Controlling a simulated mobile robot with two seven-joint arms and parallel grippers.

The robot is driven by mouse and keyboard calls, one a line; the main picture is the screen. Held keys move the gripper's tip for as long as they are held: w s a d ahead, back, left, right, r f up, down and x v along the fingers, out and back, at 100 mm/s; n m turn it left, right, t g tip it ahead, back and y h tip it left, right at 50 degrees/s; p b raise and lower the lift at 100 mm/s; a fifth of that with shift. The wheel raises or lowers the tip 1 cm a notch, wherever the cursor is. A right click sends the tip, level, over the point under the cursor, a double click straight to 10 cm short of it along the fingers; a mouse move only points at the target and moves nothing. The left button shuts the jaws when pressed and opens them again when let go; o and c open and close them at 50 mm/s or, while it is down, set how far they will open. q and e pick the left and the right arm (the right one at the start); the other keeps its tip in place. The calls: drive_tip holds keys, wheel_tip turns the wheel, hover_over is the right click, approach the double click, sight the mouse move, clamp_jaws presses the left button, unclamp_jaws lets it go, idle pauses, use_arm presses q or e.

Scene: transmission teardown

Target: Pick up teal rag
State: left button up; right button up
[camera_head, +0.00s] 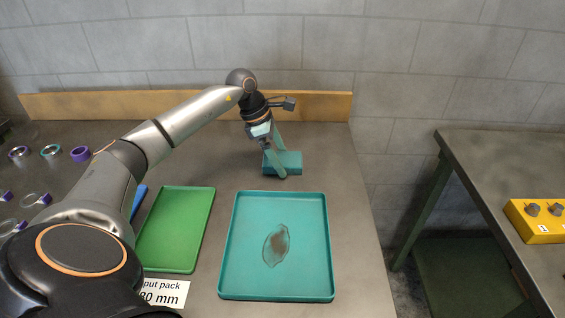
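A teal block-shaped thing (291,160), which looks like the folded teal rag, lies at the back of the workbench, behind the teal tray. My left gripper (272,152) points down at its left part. Narrow teal-green strips show beside the gripper and across the front of the rag; I cannot tell whether they are fingers or cloth. The fingertips are too small and overlapped to show whether they grip the rag. My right gripper is not in view.
The teal tray (325,250) holds a brownish, see-through puddle-like patch (276,246). A green tray (176,230) lies left of it. Several rings, some purple (80,154), stand at far left. A wooden board (190,104) edges the back. A separate table at right bears a yellow block (538,224).

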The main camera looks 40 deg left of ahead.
sight(288, 159)
use_arm(q)
drive_tip(key=c, duration=1)
drive_tip(key=shift+c, duration=0.2)
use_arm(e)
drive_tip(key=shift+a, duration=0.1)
use_arm(q)
drive_tip(key=shift+r, duration=0.6)
wheel_tip(288, 159, up, 3)
drive_tip(key=s+d+r+b, duration=0.2)
drive_tip(key=s+d+r, duration=0.1)
drive_tip(key=s+r, duration=0.6)
drive_tip(key=s, duration=0.4)
drive_tip(key=shift+s+d+r+b, duration=0.2)
drive_tip(key=shift+s+d+b, duration=0.1)
drive_tip(key=shift+b, duration=0.1)
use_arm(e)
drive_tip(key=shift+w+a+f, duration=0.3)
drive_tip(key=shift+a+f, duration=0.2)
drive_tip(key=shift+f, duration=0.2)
